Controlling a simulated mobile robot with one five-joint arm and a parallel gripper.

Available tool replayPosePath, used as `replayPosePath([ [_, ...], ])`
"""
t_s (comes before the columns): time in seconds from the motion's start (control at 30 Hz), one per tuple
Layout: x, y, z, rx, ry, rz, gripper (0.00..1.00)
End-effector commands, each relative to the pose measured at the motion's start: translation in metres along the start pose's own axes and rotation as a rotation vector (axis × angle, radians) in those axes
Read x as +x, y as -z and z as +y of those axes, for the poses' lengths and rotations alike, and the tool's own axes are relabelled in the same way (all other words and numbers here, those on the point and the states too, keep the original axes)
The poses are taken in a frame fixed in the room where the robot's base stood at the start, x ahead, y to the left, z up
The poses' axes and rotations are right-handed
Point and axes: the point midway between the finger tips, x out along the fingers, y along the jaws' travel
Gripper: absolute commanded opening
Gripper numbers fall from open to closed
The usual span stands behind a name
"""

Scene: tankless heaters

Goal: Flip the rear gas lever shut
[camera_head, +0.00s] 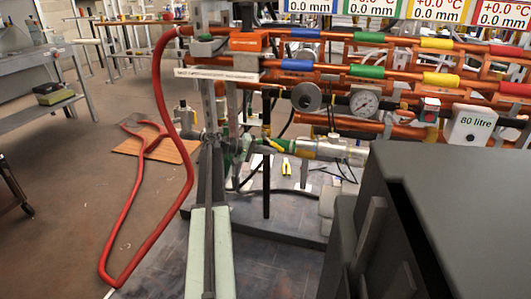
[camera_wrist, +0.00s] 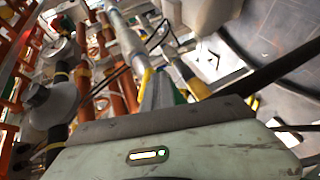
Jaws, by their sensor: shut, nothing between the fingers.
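A gas pipe (camera_head: 330,150) with yellow and green fittings runs across the lower middle of the head view. A yellow lever-like piece (camera_head: 277,147) sits at its left end, beside green valve parts (camera_head: 243,146). I cannot tell for certain which piece is the rear gas lever. My gripper (camera_head: 213,138) is at the far end of my arm, left of these fittings; it is shut and empty. I cannot tell if it touches a valve. In the wrist view, my gripper (camera_wrist: 155,122) covers the bottom, and yellow pieces (camera_wrist: 200,88) show just beyond its edge.
Copper pipes (camera_head: 395,90) with coloured bands and a round gauge (camera_head: 364,104) fill the right. A red hose (camera_head: 160,80) loops at left down to the floor. A dark box (camera_head: 460,190) blocks the lower right. The floor (camera_head: 60,200) at left is mostly clear.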

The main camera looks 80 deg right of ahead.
Motion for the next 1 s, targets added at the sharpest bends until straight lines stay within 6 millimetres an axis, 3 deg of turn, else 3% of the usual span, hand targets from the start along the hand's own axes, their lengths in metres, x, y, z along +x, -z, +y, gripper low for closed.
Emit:
replayPosePath([
  [0.4, 0.013, -0.007, 0.022, 0.002, -0.001, -0.008, 0.00],
  [1.0, 0.015, -0.008, 0.028, 0.003, -0.001, -0.008, 0.00],
])
